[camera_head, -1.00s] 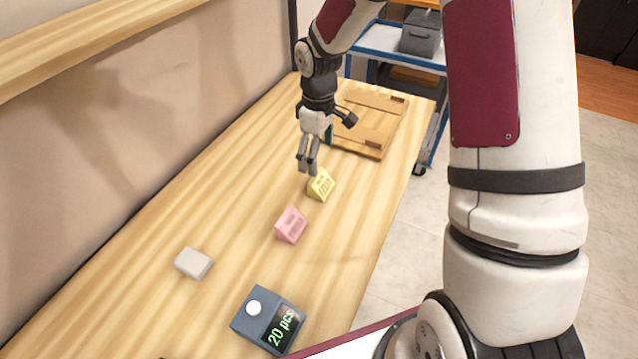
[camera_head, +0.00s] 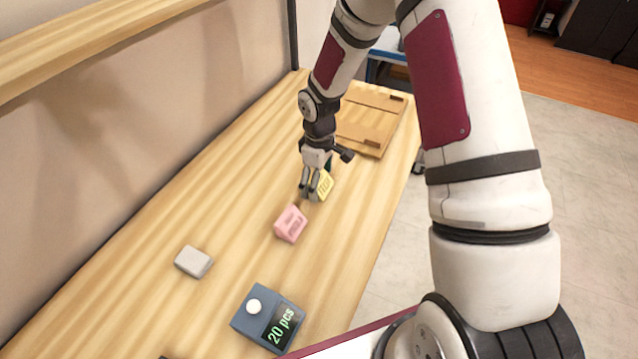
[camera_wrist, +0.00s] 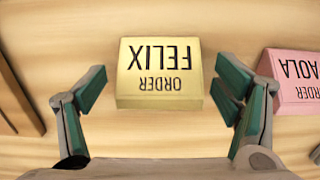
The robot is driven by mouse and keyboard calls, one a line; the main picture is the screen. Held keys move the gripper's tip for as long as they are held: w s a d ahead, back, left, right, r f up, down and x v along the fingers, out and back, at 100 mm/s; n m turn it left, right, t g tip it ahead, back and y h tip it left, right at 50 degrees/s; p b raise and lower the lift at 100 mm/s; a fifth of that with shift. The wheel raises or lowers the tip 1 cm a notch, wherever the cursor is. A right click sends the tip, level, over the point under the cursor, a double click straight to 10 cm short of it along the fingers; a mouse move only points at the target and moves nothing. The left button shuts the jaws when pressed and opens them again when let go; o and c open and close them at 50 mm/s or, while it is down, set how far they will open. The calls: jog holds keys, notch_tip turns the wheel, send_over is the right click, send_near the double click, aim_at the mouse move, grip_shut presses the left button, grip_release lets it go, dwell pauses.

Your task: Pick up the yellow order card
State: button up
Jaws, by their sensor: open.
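The yellow order card (camera_head: 322,186) stands on the wooden table, partly hidden by my gripper in the head view. In the wrist view the yellow order card (camera_wrist: 160,75) lies between my fingers, with "ORDER FELIX" upside down. My gripper (camera_head: 310,190) is open, its fingers low beside the card. In the wrist view my gripper (camera_wrist: 160,95) has a green-padded finger on each side of the card. A gap shows on the left; the right finger is close to the card, and I cannot tell whether it touches.
A pink order card (camera_head: 290,223) stands near the yellow one, and it also shows at right in the wrist view (camera_wrist: 290,78). A wooden board (camera_head: 372,128) lies behind. A grey block (camera_head: 193,261) and a blue counter box (camera_head: 268,318) reading "20 pcs" are nearer.

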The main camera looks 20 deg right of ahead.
jog(key=shift+c, duration=0.5)
jog(key=c, duration=1.1)
jog(key=shift+c, duration=0.2)
jog(key=shift+r, duration=0.1)
